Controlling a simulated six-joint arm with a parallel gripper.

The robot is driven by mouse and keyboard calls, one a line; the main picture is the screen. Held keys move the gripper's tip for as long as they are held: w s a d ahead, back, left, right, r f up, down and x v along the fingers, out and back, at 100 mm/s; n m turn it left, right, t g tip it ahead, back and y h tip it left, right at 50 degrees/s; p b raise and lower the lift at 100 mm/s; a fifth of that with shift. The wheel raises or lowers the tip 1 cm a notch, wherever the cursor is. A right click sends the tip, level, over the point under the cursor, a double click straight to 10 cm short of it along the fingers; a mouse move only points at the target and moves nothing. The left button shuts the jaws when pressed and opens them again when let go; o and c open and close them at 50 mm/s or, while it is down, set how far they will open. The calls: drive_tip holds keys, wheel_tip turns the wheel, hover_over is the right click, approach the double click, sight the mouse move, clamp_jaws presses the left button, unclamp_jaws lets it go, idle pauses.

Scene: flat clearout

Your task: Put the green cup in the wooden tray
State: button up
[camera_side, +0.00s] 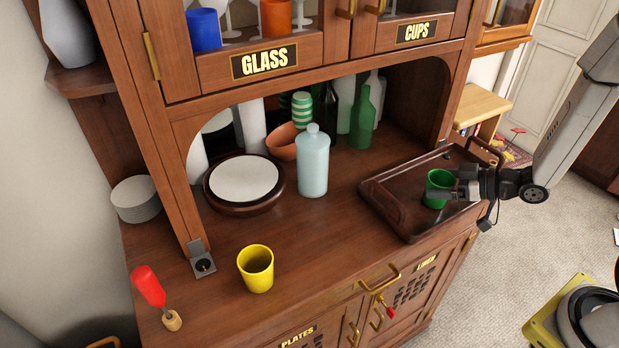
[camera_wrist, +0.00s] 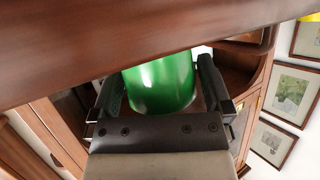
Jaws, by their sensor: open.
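The green cup (camera_side: 437,189) stands upright within the dark wooden tray (camera_side: 398,207) on the right of the counter in the side view. It looks to rest on the tray floor, though its base is partly hidden. My gripper (camera_side: 463,184) reaches in from the right, low over the tray's right side, with its tips at the cup. In the wrist view the green cup (camera_wrist: 160,84) sits between the two jaws (camera_wrist: 161,88), which are open on either side of it. Whether a jaw touches the cup I cannot tell.
A pale blue bottle (camera_side: 313,162) and a round white-topped stand (camera_side: 244,181) are left of the tray. The counter's front middle is clear.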

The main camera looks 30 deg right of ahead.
drive_tip(key=shift+r, duration=0.1)
drive_tip(key=shift+v, duration=0.85)
drive_tip(key=v, duration=1)
drive_tip(key=shift+s+r, duration=0.1)
drive_tip(key=shift+r, duration=0.15)
